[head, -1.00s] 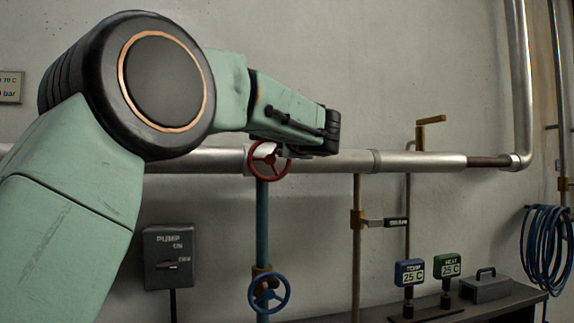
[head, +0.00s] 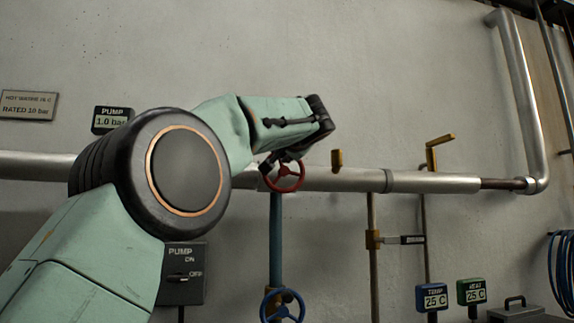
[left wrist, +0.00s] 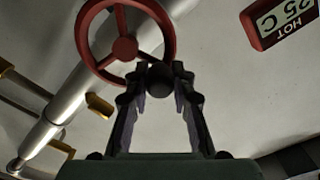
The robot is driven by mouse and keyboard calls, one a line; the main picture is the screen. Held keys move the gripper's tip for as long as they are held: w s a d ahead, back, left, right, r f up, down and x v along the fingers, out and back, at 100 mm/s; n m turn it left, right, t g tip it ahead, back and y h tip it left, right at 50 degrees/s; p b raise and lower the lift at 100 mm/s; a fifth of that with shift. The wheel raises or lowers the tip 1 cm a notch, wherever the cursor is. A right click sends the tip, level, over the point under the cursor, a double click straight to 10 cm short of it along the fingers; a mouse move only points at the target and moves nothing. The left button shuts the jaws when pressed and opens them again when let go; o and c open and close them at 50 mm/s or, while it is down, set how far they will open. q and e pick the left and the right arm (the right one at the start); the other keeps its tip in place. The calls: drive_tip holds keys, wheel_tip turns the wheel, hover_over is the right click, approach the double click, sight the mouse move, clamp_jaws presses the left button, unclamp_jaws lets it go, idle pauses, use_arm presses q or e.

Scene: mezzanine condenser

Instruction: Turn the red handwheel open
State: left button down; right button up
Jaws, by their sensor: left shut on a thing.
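The red handwheel (head: 285,190) sits in front of the horizontal pipe, above a blue vertical pipe. It also shows at the upper left in the left wrist view (left wrist: 125,48). My left gripper (head: 284,160) reaches down to the top of the wheel in the head view. The exact contact is dark and partly hidden by the fingertips. My right gripper is in neither view.
A blue handwheel (head: 282,308) stands below. The silver pipe (head: 430,182) runs along the wall, with a yellow lever (head: 437,150) to the right. A pump switch box (head: 184,275) and TEMP (head: 432,297) and HEAT (head: 471,292) displays are lower.

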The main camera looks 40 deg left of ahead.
use_arm(q)
drive_tip(key=n+b, duration=0.1)
drive_tip(key=n, duration=0.1)
drive_tip(key=s+a+f+n+b, duration=0.1)
drive_tip(key=n+b, duration=0.1)
drive_tip(key=shift+s+f+n, duration=0.1)
drive_tip(key=shift+f+n, duration=0.1)
drive_tip(key=shift+n, duration=0.2)
drive_tip(key=shift+a+b, duration=0.1)
drive_tip(key=shift+b, duration=0.2)
drive_tip(key=c, duration=1.1)
unclamp_jaws()
drive_tip(key=shift+r, duration=0.1)
drive_tip(key=shift+s+r, duration=0.1)
drive_tip(key=shift+s, duration=0.05)
drive_tip(key=v, duration=0.7)
drive_tip(key=shift+d, duration=0.2)
